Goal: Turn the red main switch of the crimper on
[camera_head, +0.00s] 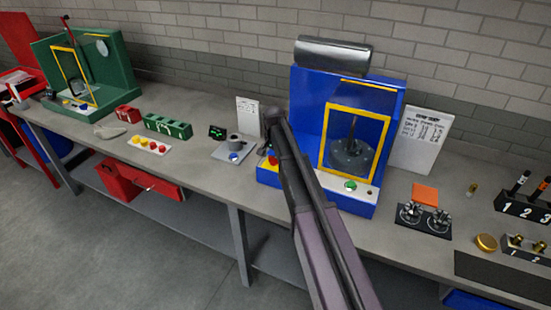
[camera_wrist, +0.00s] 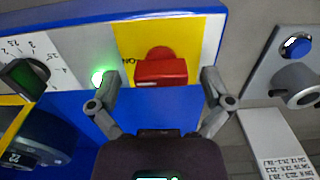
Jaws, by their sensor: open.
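The crimper (camera_head: 305,120) is a blue machine with a yellow-framed window, standing on the bench in the head view. Its red main switch (camera_wrist: 160,68) sits on a yellow plate (camera_wrist: 190,35) in the wrist view, with "ON" printed to the left of its handle. The red handle lies across the picture. My gripper (camera_wrist: 160,82) is open, one fingertip on each side of the switch; I cannot tell whether either touches it. In the head view the switch (camera_head: 272,158) shows small and partly covered by my arm, and the fingers are not clear.
A lit green lamp (camera_wrist: 98,77) is close to the left fingertip, and a dark dial knob (camera_wrist: 24,78) is farther left. A grey unit with a blue button (camera_wrist: 297,45) stands to the right. A paper card (camera_head: 248,112) stands behind the arm's end.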

